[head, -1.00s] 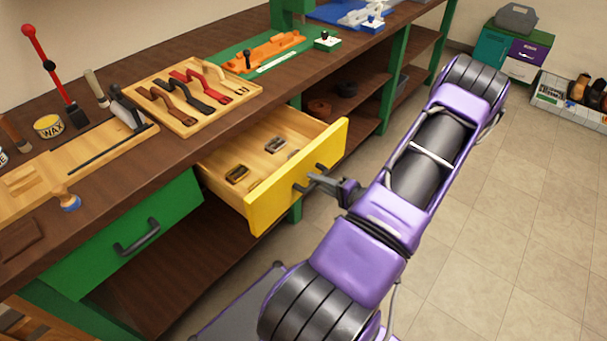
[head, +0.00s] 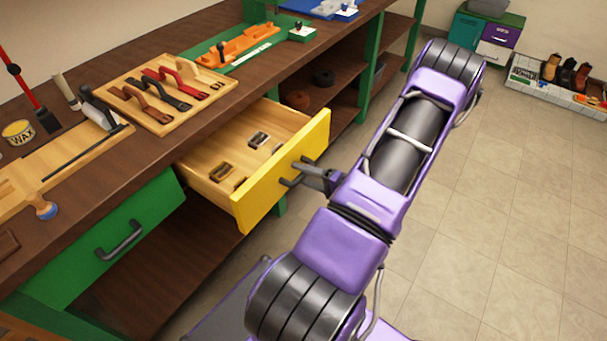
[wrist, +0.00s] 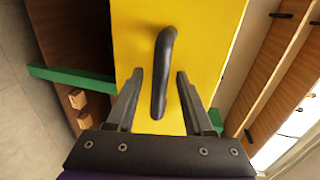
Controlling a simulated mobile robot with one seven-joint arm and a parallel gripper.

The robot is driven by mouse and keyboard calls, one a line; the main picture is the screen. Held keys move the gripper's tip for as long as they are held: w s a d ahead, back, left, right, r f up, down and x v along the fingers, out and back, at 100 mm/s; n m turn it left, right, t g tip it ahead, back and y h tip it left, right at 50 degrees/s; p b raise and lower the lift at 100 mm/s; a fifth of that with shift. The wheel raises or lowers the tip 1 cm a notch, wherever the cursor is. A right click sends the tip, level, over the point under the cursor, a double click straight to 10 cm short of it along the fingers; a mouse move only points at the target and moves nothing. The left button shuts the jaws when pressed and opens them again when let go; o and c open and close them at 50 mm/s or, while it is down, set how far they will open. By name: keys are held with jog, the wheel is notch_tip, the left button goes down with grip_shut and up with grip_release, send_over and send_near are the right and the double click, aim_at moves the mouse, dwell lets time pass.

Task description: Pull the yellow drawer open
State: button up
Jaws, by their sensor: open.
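The yellow drawer (head: 287,172) stands pulled out from under the workbench, with its wooden inside in view. Two small metal buckles lie in it, one nearer the front (head: 222,172) and one farther back (head: 259,139). My gripper (head: 302,172) is at the drawer's front. In the wrist view the dark bar handle (wrist: 162,75) lies between the two spread fingers of my gripper (wrist: 158,80), with a gap showing on each side. The fingers point toward the yellow drawer front (wrist: 205,40).
A closed green drawer (head: 110,245) with a dark handle is left of the yellow one. The bench top holds a strap board (head: 195,108), a wax tin (head: 18,133) and tools.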

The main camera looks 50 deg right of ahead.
jog(key=shift+s, duration=0.1)
jog(key=v, duration=1.7)
jog(key=shift+r, duration=0.15)
